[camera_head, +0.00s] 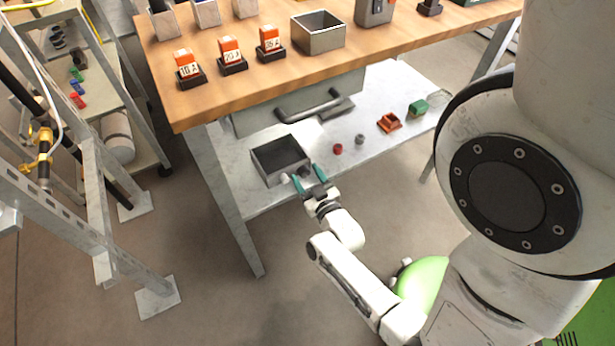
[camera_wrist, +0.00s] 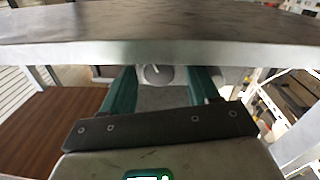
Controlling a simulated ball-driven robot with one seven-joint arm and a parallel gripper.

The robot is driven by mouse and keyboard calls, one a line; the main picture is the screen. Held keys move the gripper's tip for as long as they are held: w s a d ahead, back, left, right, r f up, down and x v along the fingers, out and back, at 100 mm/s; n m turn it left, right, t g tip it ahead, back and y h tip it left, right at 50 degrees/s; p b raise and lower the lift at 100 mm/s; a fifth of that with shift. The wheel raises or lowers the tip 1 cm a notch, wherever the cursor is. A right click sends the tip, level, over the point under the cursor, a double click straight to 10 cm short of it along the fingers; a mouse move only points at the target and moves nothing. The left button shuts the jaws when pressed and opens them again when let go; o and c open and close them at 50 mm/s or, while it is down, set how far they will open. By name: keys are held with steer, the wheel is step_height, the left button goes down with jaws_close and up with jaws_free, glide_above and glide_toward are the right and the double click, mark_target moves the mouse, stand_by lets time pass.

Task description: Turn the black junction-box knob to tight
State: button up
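My gripper (camera_head: 307,178) is open, its two teal fingers apart, beside the front edge of the lower metal shelf and close to a grey open bin (camera_head: 283,160). In the wrist view my gripper (camera_wrist: 163,92) also shows spread fingers with nothing gripped. Between and beyond them is a dark round part with a white mark (camera_wrist: 152,72), small and partly hidden; I cannot tell if it is the knob. No black junction-box knob can be clearly made out in the head view. A grey box (camera_head: 375,12) stands at the back of the wooden bench, cut off by the picture's top edge.
The wooden bench top (camera_head: 200,103) overhangs the shelf, with orange-and-black labelled blocks (camera_head: 231,56) and an open grey box (camera_head: 318,33). A drawer handle (camera_head: 308,107) juts out below it. Small coloured parts (camera_head: 389,122) lie on the shelf. A metal frame (camera_head: 95,200) stands left; floor between is clear.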

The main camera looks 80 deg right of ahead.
steer(key=c, duration=1)
steer(key=shift+o, duration=0.2)
steer(key=shift+r+m, duration=0.1)
steer(key=shift+m, duration=0.5)
steer(key=shift+m+p, duration=0.4)
steer(key=shift+m, duration=0.5)
steer(key=o, duration=1)
steer(key=p+v, duration=0.1)
steer(key=v, duration=0.9)
steer(key=shift+s+a, duration=0.3)
